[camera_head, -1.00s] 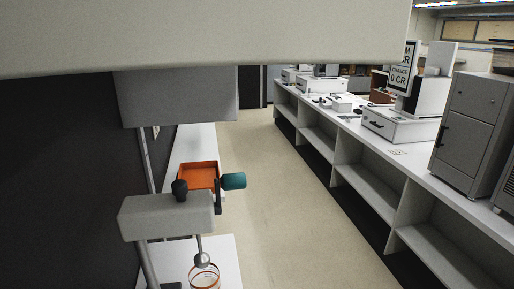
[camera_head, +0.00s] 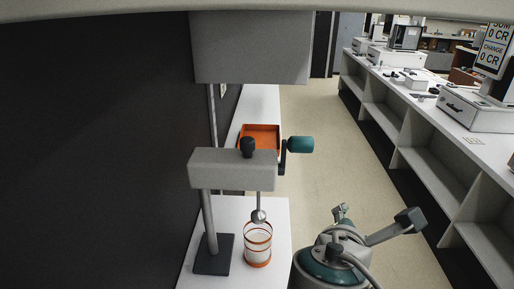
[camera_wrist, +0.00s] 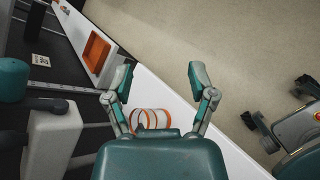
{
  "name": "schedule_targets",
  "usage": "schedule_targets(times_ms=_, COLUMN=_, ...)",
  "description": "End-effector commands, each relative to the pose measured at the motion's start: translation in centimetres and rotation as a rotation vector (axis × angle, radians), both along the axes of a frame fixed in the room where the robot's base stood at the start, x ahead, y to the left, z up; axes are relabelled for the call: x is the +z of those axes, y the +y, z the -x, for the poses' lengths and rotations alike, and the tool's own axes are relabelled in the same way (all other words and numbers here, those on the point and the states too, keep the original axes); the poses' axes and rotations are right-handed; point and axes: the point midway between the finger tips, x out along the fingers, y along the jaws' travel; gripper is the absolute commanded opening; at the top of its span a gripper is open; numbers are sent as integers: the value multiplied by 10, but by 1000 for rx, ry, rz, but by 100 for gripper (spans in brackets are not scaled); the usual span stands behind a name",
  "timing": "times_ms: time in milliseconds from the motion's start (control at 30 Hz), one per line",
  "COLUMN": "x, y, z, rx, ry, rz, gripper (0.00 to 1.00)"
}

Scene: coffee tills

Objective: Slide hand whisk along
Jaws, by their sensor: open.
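The hand whisk is a grey block (camera_head: 225,168) with a black knob on top, held on a post with a dark base. A teal handle (camera_head: 300,145) sticks out to its right on a dark crank. A metal ball-shaped whisk end (camera_head: 259,216) hangs just above or at the mouth of a clear cup with orange rings (camera_head: 257,252). My gripper (camera_head: 376,214) is open and empty, to the right of the stand and apart from it. In the wrist view, my gripper (camera_wrist: 160,76) has its fingers spread. The teal handle (camera_wrist: 12,80) and grey block (camera_wrist: 55,140) show at left.
An orange tray (camera_head: 259,132) lies on the white counter behind the whisk. A dark wall (camera_head: 95,140) is at left, with a grey box (camera_head: 250,47) overhead. Beige floor (camera_head: 325,150) is open at right. A long white counter with shelves (camera_head: 415,150) runs beyond it.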

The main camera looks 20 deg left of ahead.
Motion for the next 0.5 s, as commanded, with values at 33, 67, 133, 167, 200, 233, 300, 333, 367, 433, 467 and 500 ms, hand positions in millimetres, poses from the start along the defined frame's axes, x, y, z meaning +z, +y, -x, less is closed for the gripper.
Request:
schedule_targets(times_ms=33, x=9, y=25, z=2, rx=104, ry=-45, rz=96, gripper=72)
schedule_targets(times_ms=67, x=15, y=38, z=3, rx=162, ry=-76, rz=156, gripper=72)
schedule_targets(times_ms=133, x=30, y=71, z=9, rx=294, ry=-159, rz=295, gripper=72)
schedule_targets(times_ms=167, x=36, y=85, z=13, rx=345, ry=-197, rz=351, gripper=72)
schedule_targets(times_ms=200, x=44, y=102, z=20, rx=408, ry=-248, rz=420, gripper=72)
schedule_targets(times_ms=233, x=49, y=114, z=25, rx=451, ry=-287, rz=469, gripper=72)
schedule_targets(times_ms=300, x=60, y=139, z=37, rx=531, ry=-364, rz=562, gripper=72)
schedule_targets(times_ms=333, x=63, y=147, z=41, rx=556, ry=-393, rz=592, gripper=72)
schedule_targets(times_ms=367, x=66, y=153, z=46, rx=577, ry=-418, rz=618, gripper=72)
schedule_targets(times_ms=433, x=72, y=164, z=53, rx=609, ry=-459, rz=659, gripper=72)
schedule_targets(times_ms=467, x=73, y=166, z=54, rx=616, ry=-467, rz=669, gripper=72)
schedule_targets(times_ms=500, x=74, y=168, z=54, rx=621, ry=-476, rz=677, gripper=72)
